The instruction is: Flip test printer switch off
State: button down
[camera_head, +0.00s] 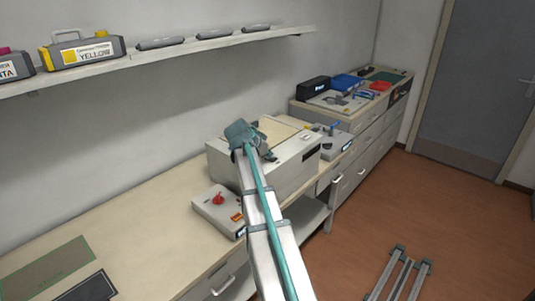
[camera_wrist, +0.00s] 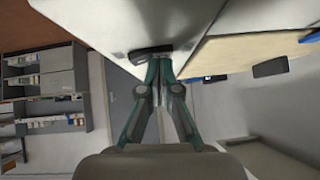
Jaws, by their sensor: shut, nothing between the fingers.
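A large pale box-shaped machine (camera_head: 290,165), which looks like the test printer, stands on the workbench near the middle of the head view. Its pale body (camera_wrist: 120,22) fills the upper part of the wrist view. My gripper (camera_head: 268,154) is at its upper front left, partly hidden by my arm. In the wrist view my gripper (camera_wrist: 165,62) is shut and empty, its tips at a small dark part (camera_wrist: 150,51) on the machine's edge. I cannot tell if this part is the switch, or its position.
A small unit with a red knob (camera_head: 218,199) and an orange switch (camera_head: 237,217) sits left of the machine. Another small unit (camera_head: 335,143) stands to its right. A shelf (camera_head: 215,45) runs above. The left benchtop (camera_head: 130,225) is largely clear.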

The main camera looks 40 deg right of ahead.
aim_at(269, 159)
jog(key=shift+s+d+r, duration=0.1)
jog(key=shift+s, duration=0.55)
jog(key=shift+r, duration=0.1)
jog(key=shift+w+r, duration=0.1)
jog(key=shift+r, duration=0.2)
jog(key=r, duration=0.1)
jog(key=r+p, duration=0.1)
jog(key=r, duration=0.2)
jog(key=shift+w+p, duration=0.25)
jog(key=shift+p, duration=0.05)
jog(key=w+b+v, duration=0.2)
jog(key=b+v, duration=0.1)
jog(key=v, duration=0.6)
jog(key=shift+s+a+b, duration=0.35)
jog(key=shift+s+a, duration=0.15)
jog(key=shift+f, duration=0.1)
